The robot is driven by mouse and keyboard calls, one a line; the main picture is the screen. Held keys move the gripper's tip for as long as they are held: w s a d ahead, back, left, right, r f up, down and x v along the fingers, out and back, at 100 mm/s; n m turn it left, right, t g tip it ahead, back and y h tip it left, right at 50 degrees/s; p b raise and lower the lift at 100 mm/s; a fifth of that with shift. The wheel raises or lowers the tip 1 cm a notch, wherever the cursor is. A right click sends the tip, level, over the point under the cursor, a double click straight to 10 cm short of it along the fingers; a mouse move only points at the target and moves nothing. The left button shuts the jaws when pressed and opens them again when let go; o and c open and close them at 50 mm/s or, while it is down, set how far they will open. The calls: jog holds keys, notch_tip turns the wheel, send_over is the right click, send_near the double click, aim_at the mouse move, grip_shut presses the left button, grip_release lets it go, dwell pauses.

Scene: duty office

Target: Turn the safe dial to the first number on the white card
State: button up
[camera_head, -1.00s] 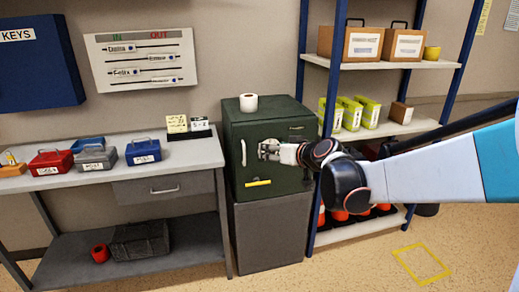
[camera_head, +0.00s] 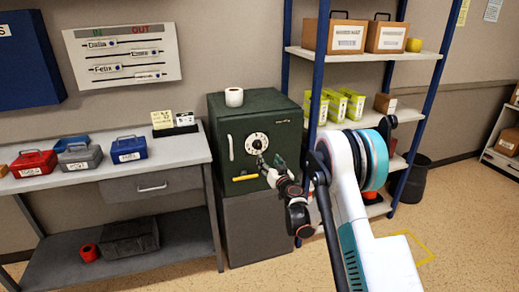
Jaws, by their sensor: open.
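The dark green safe (camera_head: 228,112) stands on a grey cabinet, its door facing me. Its round white dial (camera_head: 257,142) with dark marks shows on the door, with a pale upright handle (camera_head: 231,148) to its left. A white card (camera_head: 184,118) stands in a dark holder at the right end of the workbench, beside a yellowish card (camera_head: 161,119). The writing on both is too small to read. My gripper (camera_head: 268,162) is open and empty, just below and to the right of the dial. Whether it touches the door I cannot tell.
A yellow bar (camera_head: 245,177) is low on the safe door. A white roll (camera_head: 234,97) stands on the safe. The blue-posted shelf (camera_head: 365,55) stands close on the right, behind my arm. The workbench (camera_head: 165,152) is on the left.

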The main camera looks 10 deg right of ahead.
aim_at(259, 147)
jog(key=w+b, duration=0.1)
jog(key=w, duration=0.3)
jog(key=w+a+b, duration=0.1)
jog(key=w, duration=0.3)
jog(key=w+f+b, duration=0.1)
jog(key=w+b, duration=0.1)
jog(key=w, duration=0.2)
jog(key=shift+w+a, duration=0.25)
jog(key=shift+a, duration=0.15)
jog(key=shift+w+a, duration=0.15)
jog(key=shift+w, duration=0.5)
jog(key=c, duration=1.1)
